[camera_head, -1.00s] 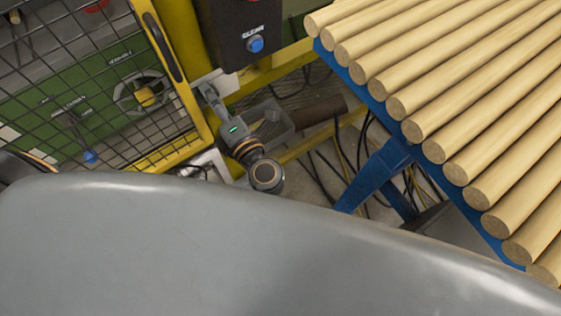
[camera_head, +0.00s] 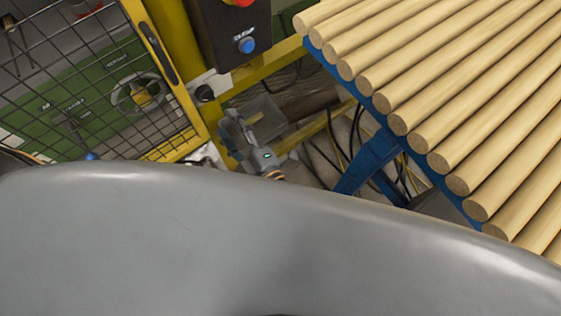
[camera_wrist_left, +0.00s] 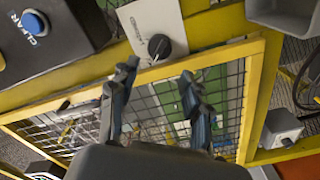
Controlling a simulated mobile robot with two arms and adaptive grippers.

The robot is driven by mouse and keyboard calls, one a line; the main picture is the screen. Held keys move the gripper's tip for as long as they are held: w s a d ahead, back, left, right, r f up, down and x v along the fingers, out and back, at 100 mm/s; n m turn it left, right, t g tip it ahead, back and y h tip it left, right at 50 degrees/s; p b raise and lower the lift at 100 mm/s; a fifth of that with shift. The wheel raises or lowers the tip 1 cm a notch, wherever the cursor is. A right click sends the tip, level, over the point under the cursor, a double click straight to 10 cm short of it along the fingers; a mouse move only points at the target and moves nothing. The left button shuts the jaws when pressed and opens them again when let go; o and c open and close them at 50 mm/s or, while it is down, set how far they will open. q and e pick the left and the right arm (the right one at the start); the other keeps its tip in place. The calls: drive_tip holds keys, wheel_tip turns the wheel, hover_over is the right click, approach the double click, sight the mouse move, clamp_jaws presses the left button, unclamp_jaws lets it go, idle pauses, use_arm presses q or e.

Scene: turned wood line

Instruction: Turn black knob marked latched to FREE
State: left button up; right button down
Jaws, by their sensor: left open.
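In the left wrist view the knob (camera_wrist_left: 159,46) is on a light plate with small print, too small to read. Its pointer direction cannot be made out for sure. My left gripper (camera_head: 236,118) is below and right of the knob in the head view, apart from it. In the wrist view its two fingers (camera_wrist_left: 158,76) are spread and empty, with the knob beyond and between their tips. My right gripper is not in view.
A dark box with a blue CLEAR button (camera_head: 247,45) is above the knob. The yellow mesh door (camera_head: 165,75) lies left. A blue-framed rack of wooden rods (camera_head: 430,90) fills the right. Cables hang below it.

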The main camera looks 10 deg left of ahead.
use_arm(q)
drive_tip(key=w+d+f+m+t+h+b, duration=0.35)
drive_tip(key=d+f+m+t+h, duration=0.35)
drive_tip(key=d+f+m+h, duration=0.3)
wheel_tip(320, 180, down, 20)
drive_tip(key=s+m+g+h, duration=0.2)
drive_tip(key=m+g+h, duration=0.2)
drive_tip(key=m, duration=0.5)
drive_tip(key=shift+s+d+r+h+b, duration=0.15)
drive_tip(key=shift+s+d+h+b, duration=0.25)
drive_tip(key=shift+h, duration=0.8)
drive_tip(key=shift+w, duration=0.15)
drive_tip(key=s+a+f+m+g, duration=0.25)
drive_tip(key=s+f, duration=0.25)
drive_tip(key=f, duration=0.3)
drive_tip(key=s+a+f+m+g, duration=0.1)
drive_tip(key=s+a+f+g, duration=0.3)
drive_tip(key=f, duration=0.3)
drive_tip(key=s+a+f+g+y, duration=0.1)
drive_tip(key=s+a+f+g, duration=0.2)
drive_tip(key=s, duration=0.6)
drive_tip(key=s+a+f+g+y, duration=0.1)
drive_tip(key=s+a+f+g, duration=0.3)
drive_tip(key=s, duration=0.5)
drive_tip(key=a+f, duration=0.1)
drive_tip(key=a, duration=0.1)
drive_tip(key=shift+a+f+m+y, duration=0.15)
drive_tip(key=shift+a+m+y, duration=0.15)
drive_tip(key=shift+m, duration=0.05)
